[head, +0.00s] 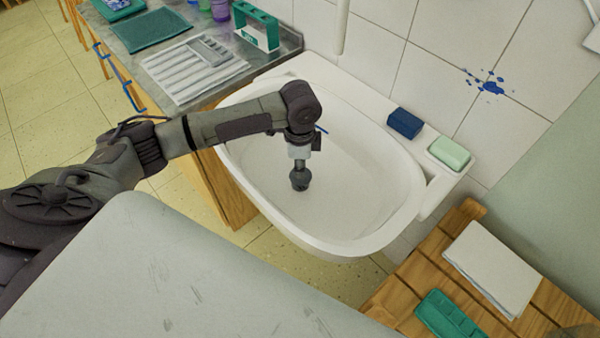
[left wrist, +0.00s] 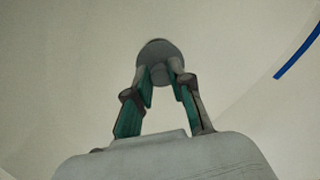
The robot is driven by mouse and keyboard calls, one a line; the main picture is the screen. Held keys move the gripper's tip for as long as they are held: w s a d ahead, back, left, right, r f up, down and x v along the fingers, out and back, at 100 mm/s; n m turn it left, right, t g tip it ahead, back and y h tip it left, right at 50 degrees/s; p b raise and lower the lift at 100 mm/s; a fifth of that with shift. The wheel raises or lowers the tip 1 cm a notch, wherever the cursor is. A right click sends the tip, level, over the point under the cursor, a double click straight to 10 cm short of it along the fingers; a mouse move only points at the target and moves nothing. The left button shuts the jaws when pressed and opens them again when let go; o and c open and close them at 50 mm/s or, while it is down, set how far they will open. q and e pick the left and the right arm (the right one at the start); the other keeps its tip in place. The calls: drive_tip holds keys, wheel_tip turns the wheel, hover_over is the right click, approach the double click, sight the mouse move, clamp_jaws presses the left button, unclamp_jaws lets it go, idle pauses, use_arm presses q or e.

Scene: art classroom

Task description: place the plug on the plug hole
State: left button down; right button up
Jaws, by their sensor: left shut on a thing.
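My left gripper (left wrist: 159,82) is shut on the plug (left wrist: 160,49), a round grey piece held at the fingertips in the left wrist view. In the head view my left gripper (head: 300,178) points down inside the white sink (head: 345,240), over the middle of the basin. The plug cannot be told apart from the dark gripper tip there. The plug hole does not show in either view; the gripper and plug may cover it. I cannot tell whether the plug touches the basin. My right gripper is not in view.
A blue block (head: 405,123) and a green soap bar (head: 449,153) sit on the sink's back right rim. A counter (head: 150,62) with trays and a cloth is at the left. A wooden slatted bench (head: 400,290) with white paper (head: 492,268) stands at the lower right.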

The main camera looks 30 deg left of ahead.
use_arm(q)
drive_tip(key=shift+f, duration=1.8)
drive_tip(key=shift+f, duration=0.1)
drive_tip(key=c, duration=1)
unclamp_jaws()
drive_tip(key=shift+c, duration=0.2)
wheel_tip(320, 180, up, 12)
drive_tip(key=shift+r, duration=0.15)
drive_tip(key=shift+p, duration=0.3)
